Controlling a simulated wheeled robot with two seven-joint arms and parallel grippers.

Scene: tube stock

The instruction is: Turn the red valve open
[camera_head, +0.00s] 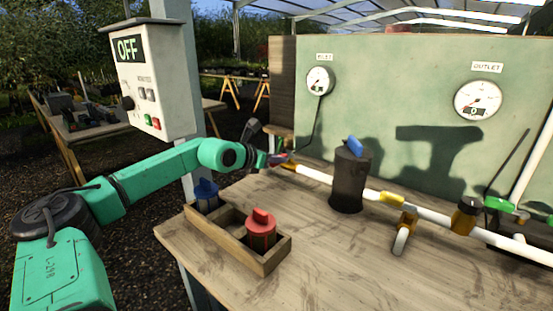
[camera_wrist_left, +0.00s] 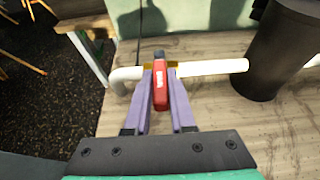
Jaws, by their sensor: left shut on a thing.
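The red valve handle (camera_wrist_left: 160,88) sits on a brass valve body (camera_wrist_left: 147,72) in the white pipe at the left end of the bench. In the wrist view the handle points toward my gripper, crosswise to the pipe. My left gripper (camera_wrist_left: 160,95) is shut on the red handle, with one purple finger on each side. In the head view my left gripper (camera_head: 277,159) is at the pipe's left end, and its wrist hides most of the valve. My right gripper is not in view.
A black canister (camera_head: 348,184) with a blue top stands right of the valve. A wooden tray (camera_head: 262,262) holds a blue and a red cartridge. A control box (camera_head: 150,80) reads OFF.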

